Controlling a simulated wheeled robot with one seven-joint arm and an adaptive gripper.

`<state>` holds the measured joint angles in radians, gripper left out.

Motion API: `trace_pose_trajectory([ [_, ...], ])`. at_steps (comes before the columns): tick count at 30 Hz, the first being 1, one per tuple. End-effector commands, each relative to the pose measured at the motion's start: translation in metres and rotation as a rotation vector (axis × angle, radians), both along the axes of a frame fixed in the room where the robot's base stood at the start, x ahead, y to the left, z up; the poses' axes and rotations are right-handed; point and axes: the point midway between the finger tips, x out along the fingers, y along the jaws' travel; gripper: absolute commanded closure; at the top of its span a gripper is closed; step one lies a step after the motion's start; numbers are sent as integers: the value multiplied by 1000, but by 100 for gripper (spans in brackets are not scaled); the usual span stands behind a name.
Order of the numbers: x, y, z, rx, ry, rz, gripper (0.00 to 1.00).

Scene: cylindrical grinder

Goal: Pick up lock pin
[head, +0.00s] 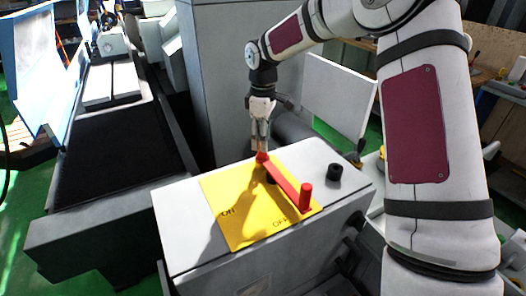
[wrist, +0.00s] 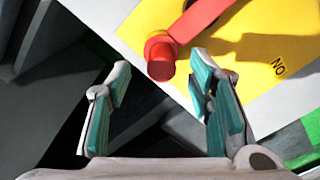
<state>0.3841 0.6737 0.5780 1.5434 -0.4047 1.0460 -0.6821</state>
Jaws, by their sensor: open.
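A red lever (head: 284,182) lies across a yellow plate (head: 232,207) marked ON and OFF, on top of a pale cabinet. A red upright knob (head: 305,197) stands at its near end, and a red round piece (head: 262,157) is at its far end. My gripper (head: 261,146) points down just above that far piece. In the wrist view the red round piece (wrist: 160,56) is just beyond and between the open fingertips of my gripper (wrist: 160,78), with nothing held. I cannot tell which red piece, if any, is the lock pin.
A small black cylinder (head: 335,172) stands on the cabinet top (head: 180,222), right of the yellow plate. A tall grey cabinet (head: 228,75) rises behind. A long machine bed (head: 110,135) is at left. The cabinet top around the plate is mostly clear.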

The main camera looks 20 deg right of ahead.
Motion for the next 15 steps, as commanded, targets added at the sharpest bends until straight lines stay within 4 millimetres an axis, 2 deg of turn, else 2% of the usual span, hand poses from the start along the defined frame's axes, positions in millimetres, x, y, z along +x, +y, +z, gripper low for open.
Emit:
trace_pose_trajectory([
  [7,-2,3,-31,1,2,1,52],
  [15,0,2,-37,-1,-1,1,52],
])
